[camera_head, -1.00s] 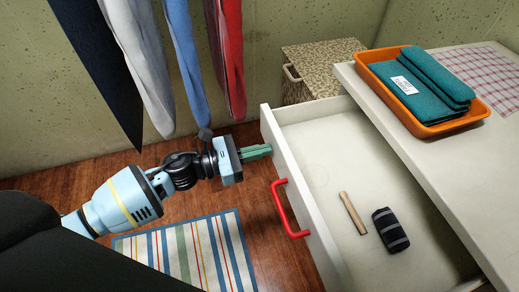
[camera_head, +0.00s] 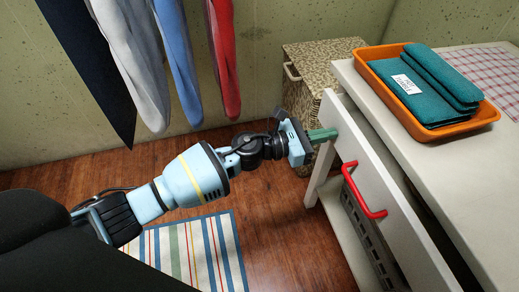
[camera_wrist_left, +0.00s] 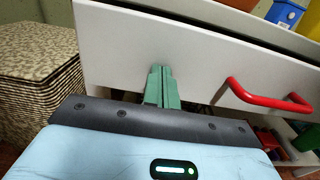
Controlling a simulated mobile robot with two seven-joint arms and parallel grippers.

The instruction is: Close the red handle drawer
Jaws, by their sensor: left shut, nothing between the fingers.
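The white drawer (camera_head: 372,172) with the red handle (camera_head: 359,190) is nearly in line with the white table, with a narrow gap at its top. In the left wrist view the drawer front (camera_wrist_left: 180,48) fills the upper middle, and the red handle (camera_wrist_left: 268,98) is to the right of my fingers. My left gripper (camera_head: 330,134) is shut and empty, its green fingertips at the drawer front, left of the handle. The fingertips (camera_wrist_left: 160,70) appear to touch the front. The drawer's inside is mostly hidden. My right gripper is not in view.
An orange tray (camera_head: 466,127) with folded teal towels stands on the white table (camera_head: 475,165). A woven basket (camera_head: 305,80) stands behind the drawer's left end. Clothes hang at the upper left. A striped rug (camera_head: 195,252) lies on the wooden floor.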

